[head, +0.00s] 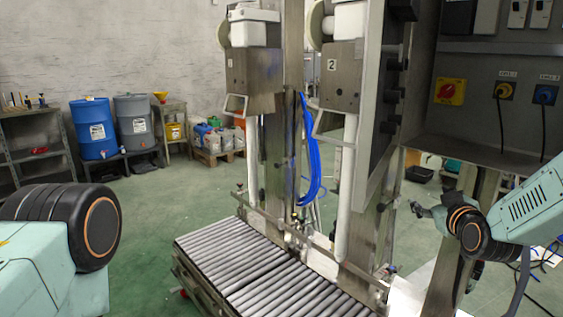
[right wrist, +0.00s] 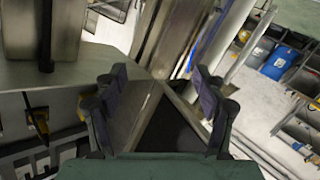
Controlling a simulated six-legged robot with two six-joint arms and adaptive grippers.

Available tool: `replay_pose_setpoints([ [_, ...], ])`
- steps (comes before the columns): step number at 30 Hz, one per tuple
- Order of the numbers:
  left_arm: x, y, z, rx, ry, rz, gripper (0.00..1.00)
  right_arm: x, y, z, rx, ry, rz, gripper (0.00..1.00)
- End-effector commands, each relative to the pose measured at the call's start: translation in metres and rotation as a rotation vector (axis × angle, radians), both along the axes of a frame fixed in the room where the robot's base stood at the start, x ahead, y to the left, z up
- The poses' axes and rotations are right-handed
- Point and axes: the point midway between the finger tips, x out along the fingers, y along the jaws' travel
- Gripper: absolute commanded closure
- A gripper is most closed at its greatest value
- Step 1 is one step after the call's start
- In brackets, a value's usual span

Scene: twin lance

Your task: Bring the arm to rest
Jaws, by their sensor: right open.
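My right arm comes in from the right in the head view. Its gripper (head: 421,210) is in front of the steel machine frame, below the electrical panel, and looks small and partly dark. In the right wrist view the right gripper (right wrist: 160,90) has its two fingers wide apart, with nothing between them. Steel posts and plates lie behind the fingers; I cannot tell how far off they are. Part of my left arm shows at the left edge of the head view, but its gripper is out of view.
Two lance units, one marked 2 (head: 342,78), stand over a roller conveyor (head: 255,268). A panel with a red-and-yellow switch (head: 449,91) and two plugged cables is at the upper right. Blue (head: 94,130) and grey (head: 134,123) drums stand at the back. Green floor is clear left of the conveyor.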

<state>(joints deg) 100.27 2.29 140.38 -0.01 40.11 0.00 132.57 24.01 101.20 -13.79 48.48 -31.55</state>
Motion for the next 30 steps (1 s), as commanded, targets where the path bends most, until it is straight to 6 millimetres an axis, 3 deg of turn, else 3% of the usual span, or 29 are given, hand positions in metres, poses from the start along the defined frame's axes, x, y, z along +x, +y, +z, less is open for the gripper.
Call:
replay_pose_setpoints([
  [1, 0.000, 0.000, 0.000, 0.000, 0.000, 0.000, 0.46, -0.013, 0.012, -0.029, 0.056, 0.066, 0.001, 0.29],
  [6, 0.000, 0.000, 0.000, 0.000, 0.000, 0.000, 0.46, -0.063, 0.046, -0.110, 0.224, 0.270, -0.023, 0.29],
  [11, 0.000, 0.000, 0.000, 0.000, 0.000, 0.000, 0.46, -0.123, 0.072, -0.177, 0.346, 0.465, -0.072, 0.29],
  [15, 0.000, 0.000, 0.000, 0.000, 0.000, 0.000, 0.46, -0.186, 0.092, -0.228, 0.420, 0.639, -0.128, 0.29],
  [21, 0.000, 0.000, 0.000, 0.000, 0.000, 0.000, 0.46, -0.288, 0.113, -0.283, 0.473, 0.887, -0.219, 0.29],
  [30, 0.000, 0.000, 0.000, 0.000, 0.000, 0.000, 0.46, -0.445, 0.129, -0.324, 0.409, 1.238, -0.297, 0.29],
])
